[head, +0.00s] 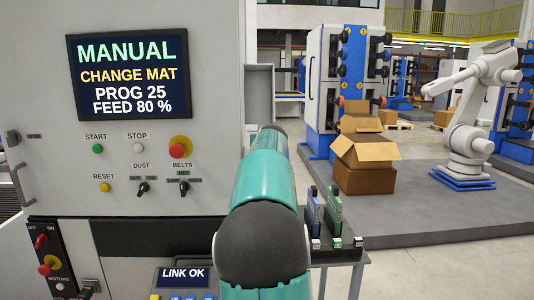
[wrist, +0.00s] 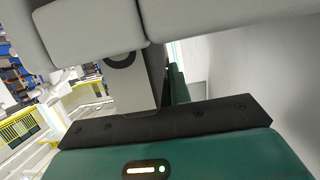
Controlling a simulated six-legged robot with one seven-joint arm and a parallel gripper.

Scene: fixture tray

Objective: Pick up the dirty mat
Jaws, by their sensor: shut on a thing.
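The wrist view looks along my gripper (wrist: 143,28), with two thick light grey parts close together at the top and a black bolted bar and teal body at the bottom. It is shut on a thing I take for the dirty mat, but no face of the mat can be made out. A dark green sliver (wrist: 178,85) shows beside a grey block with a black ring; I cannot tell what it is. In the head view my teal arm hides the gripper.
A machine panel (head: 120,235) stands at the left, its screen (head: 127,77) reading MANUAL, CHANGE MAT. A small rack (head: 345,241) at right of my arm holds upright blue and green pieces. Cardboard boxes (head: 365,165) and a white robot arm (head: 470,120) stand farther back.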

